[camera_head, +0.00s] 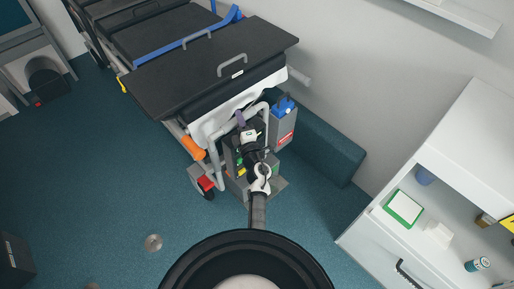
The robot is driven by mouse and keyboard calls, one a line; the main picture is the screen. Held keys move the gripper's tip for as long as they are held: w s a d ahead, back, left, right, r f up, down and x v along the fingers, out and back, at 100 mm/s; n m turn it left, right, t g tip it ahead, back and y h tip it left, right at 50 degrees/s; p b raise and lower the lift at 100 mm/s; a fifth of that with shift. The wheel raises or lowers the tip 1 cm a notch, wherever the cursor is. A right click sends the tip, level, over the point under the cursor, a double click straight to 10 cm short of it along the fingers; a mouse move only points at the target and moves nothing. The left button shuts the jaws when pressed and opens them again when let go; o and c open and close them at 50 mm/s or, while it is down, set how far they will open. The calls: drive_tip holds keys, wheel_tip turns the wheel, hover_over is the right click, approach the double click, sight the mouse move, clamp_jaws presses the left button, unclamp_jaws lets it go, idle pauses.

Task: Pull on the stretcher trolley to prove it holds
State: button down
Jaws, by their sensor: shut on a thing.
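The stretcher trolley (190,65) fills the upper left of the head view, with a black padded top, blue strap and white end frame. A grey tube handle (218,160) loops down at its near end. An orange grip and a red-marked wheel show at its lower left. My gripper (243,125) is at this near end, at the end of my arm, shut on a part of the trolley's end frame. The fingertips are small and partly hidden, so the exact part held is hard to tell.
A grey box with a blue top (284,122) stands right of my gripper. A dark teal block (325,145) lies along the wall. A white cabinet (450,185) with small items is at right. Teal floor (120,190) is open at left, with a round floor fitting (153,242).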

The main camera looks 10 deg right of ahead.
drive_tip(key=shift+s+d+f, duration=0.1)
drive_tip(key=shift+d+f, duration=0.05)
idle(0.3)
drive_tip(key=shift+w, duration=0.4)
drive_tip(key=c, duration=0.6)
unclamp_jaws()
drive_tip(key=shift+a, duration=0.25)
drive_tip(key=p+v, duration=0.1)
drive_tip(key=v, duration=0.8)
drive_tip(key=shift+w, duration=0.1)
